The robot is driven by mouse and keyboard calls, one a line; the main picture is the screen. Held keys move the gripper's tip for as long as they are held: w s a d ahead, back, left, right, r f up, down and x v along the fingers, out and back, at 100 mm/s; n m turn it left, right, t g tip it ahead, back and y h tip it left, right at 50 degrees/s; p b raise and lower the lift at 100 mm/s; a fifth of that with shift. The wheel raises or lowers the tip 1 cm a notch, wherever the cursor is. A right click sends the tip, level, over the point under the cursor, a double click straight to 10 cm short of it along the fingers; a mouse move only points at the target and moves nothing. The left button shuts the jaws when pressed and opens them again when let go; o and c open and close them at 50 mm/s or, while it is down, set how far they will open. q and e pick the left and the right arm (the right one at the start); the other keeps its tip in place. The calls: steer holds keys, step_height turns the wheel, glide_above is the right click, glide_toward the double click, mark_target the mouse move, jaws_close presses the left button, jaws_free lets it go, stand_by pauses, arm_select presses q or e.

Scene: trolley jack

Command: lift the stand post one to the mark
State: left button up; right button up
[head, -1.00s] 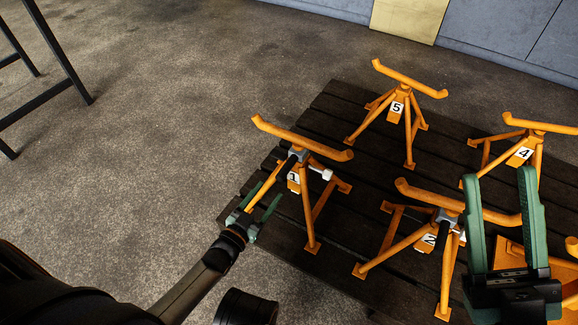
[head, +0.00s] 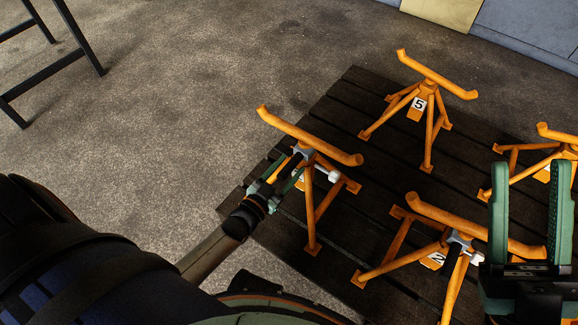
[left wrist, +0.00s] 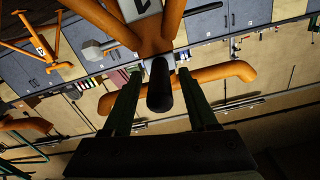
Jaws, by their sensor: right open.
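Stand one is the orange stand at the left of the dark pallet. Its post carries a curved cradle bar (head: 310,135); its number plate is mostly hidden behind my left gripper. My left gripper (head: 277,173) is at the near-left side of the stand's head. In the left wrist view its two green fingers (left wrist: 161,95) stand apart, one on each side of a black handle (left wrist: 160,88), with gaps showing. The cradle bar (left wrist: 222,71) lies beyond it. I cannot make out the mark. My right gripper (head: 528,210) is open and empty at the right, in front of stand two.
Stand two (head: 480,228) is to the right of stand one. Stand five (head: 436,75) is behind, and another orange stand (head: 555,135) is at the far right. The slatted pallet (head: 345,100) carries them.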

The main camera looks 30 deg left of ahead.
arm_select(q)
jaws_close()
steer(key=shift+w, duration=0.1)
stand_by(1.1)
